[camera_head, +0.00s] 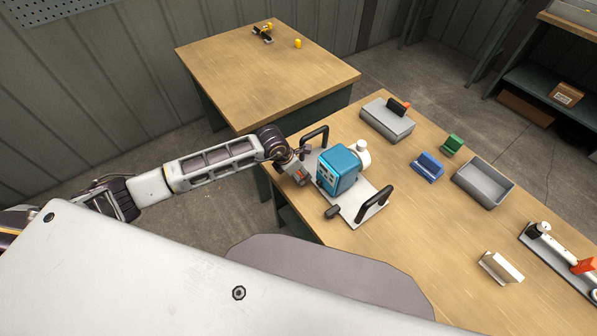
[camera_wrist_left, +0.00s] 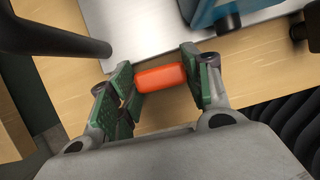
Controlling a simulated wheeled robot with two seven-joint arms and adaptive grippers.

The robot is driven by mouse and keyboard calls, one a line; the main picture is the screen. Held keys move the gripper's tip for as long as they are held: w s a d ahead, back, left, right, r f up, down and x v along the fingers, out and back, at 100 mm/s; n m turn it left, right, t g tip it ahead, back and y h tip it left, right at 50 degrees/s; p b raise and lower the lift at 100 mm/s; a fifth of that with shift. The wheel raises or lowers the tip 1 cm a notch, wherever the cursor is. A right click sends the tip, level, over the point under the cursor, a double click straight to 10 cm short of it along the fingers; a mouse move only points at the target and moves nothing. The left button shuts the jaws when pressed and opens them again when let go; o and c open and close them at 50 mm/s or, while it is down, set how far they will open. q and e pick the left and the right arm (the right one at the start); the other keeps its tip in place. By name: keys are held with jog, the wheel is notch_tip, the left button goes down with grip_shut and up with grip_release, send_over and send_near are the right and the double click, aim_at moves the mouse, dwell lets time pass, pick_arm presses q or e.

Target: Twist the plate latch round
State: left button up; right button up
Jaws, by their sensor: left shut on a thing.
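The blue pump (camera_head: 340,168) stands on a pale plate (camera_head: 362,212) with a black handle at each end, on the wooden table. The plate's edge (camera_wrist_left: 150,35) also shows in the left wrist view. An orange-red latch grip (camera_wrist_left: 161,78) lies beside that edge. My left gripper (camera_head: 300,173) is at the plate's left side, near the far black handle (camera_head: 316,135). In the left wrist view its green-padded fingers are shut on the latch grip, one at each end. The latch's mount is not clear. My right gripper is not in view.
The near black handle (camera_head: 374,203) and a dark knob (camera_head: 332,211) stand close by. Farther right are a grey block (camera_head: 387,122), a blue part (camera_head: 427,168), a green part (camera_head: 452,144) and a grey tray (camera_head: 484,184). Clear tabletop lies right of the plate.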

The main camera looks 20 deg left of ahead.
pick_arm(q)
jog(key=shift+n, duration=0.4)
jog(key=o, duration=1)
jog(key=shift+o, duration=0.2)
jog(key=shift+s+a+r, duration=0.15)
jog(key=shift+r, duration=0.35)
jog(key=v, duration=1.1)
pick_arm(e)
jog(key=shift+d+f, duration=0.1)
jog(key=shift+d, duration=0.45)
pick_arm(q)
jog(key=shift+s+f, duration=0.1)
jog(key=shift+s, duration=0.05)
